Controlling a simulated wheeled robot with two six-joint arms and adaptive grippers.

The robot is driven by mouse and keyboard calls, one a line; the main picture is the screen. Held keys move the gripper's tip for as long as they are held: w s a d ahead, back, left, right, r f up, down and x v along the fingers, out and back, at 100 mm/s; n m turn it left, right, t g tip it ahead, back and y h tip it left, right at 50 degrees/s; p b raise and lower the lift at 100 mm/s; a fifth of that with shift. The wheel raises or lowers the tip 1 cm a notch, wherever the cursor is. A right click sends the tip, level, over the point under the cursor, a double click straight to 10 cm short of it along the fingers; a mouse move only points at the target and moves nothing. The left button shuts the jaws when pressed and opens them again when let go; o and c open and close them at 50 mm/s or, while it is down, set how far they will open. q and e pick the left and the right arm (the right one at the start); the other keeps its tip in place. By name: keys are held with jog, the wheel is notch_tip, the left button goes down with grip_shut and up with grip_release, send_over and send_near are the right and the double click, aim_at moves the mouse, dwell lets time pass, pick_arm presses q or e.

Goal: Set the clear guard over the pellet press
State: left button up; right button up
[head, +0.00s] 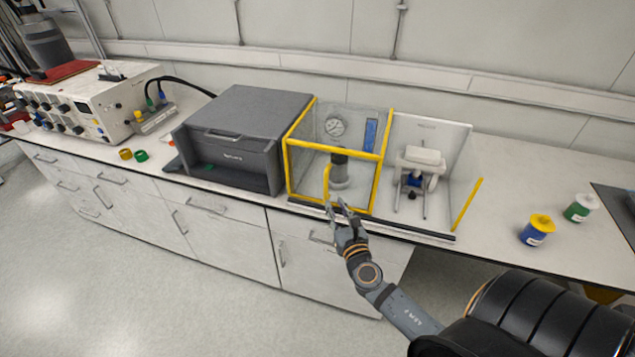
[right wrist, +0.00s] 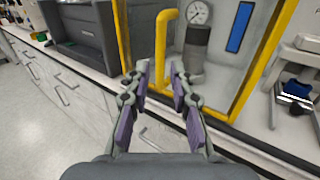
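The clear guard (head: 360,147) is a see-through box with yellow edges, standing on the left part of a two-bay station on the bench. Through it show a grey cylinder (head: 339,165), a round gauge (head: 334,127) and a blue strip. A yellow bar handle (right wrist: 161,40) is on its front. The right bay holds a white-headed device (head: 422,160) on a stand, outside the yellow box; I cannot tell which device is the pellet press. My right gripper (right wrist: 159,66) is open at the guard's front, the handle showing between its fingertips; contact is unclear. My left gripper is out of view.
A dark grey box unit (head: 240,140) stands close left of the guard. A clear panel with a yellow edge (head: 466,205) closes the right bay's right side. Blue-yellow (head: 537,231) and green-white (head: 581,208) jars stand further right. Bench between is clear.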

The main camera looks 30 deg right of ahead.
aim_at(327, 187)
jog(key=p+x, duration=0.1)
jog(key=x, duration=0.8)
jog(key=shift+w+f, duration=0.1)
jog(key=shift+w, duration=0.1)
jog(key=shift+w+d, duration=0.15)
jog(key=shift+w, duration=0.15)
jog(key=shift+w+d, duration=0.1)
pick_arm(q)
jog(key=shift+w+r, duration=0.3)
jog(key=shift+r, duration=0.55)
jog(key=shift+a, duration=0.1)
pick_arm(e)
grip_shut()
jog(key=shift+w+f, duration=0.1)
